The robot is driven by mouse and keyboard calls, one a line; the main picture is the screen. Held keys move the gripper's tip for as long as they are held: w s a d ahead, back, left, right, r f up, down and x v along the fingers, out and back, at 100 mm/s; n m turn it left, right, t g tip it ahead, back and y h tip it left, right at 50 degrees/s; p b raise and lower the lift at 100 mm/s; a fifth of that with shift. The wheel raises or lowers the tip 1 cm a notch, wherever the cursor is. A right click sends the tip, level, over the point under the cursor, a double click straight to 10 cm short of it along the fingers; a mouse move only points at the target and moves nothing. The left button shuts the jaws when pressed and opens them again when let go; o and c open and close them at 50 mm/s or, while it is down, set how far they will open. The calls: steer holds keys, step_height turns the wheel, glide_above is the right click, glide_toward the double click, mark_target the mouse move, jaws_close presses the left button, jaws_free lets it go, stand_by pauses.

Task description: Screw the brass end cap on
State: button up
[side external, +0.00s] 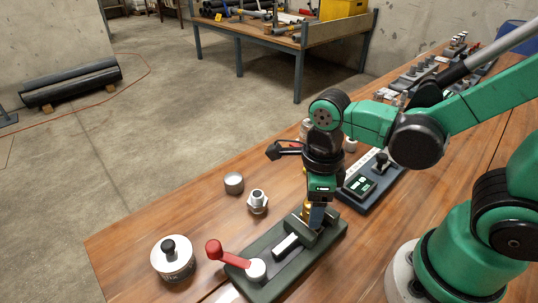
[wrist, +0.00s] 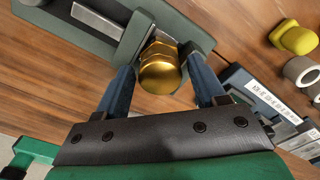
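The brass end cap (wrist: 160,70) is gold-coloured with a hex-shaped rim. It sits at the end of the dark green fixture (wrist: 203,18). In the side external view a sliver of the brass cap (side external: 306,209) shows beside my finger. In the side external view my gripper (side external: 317,216) points down at the fixture's far end. The thread behind the cap is hidden, so I cannot tell how far it is on.
The fixture has a red-handled lever (side external: 228,254) at its near end. A silver hex fitting (side external: 257,201), a grey cap (side external: 234,183) and a round tin with a black knob (side external: 172,258) stand left of it. A dark device with a display (side external: 362,184) lies to the right.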

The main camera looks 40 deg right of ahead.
steer(key=n, duration=0.5)
steer(key=shift+n, duration=0.5)
steer(key=n, duration=0.3)
steer(key=shift+n, duration=1.5)
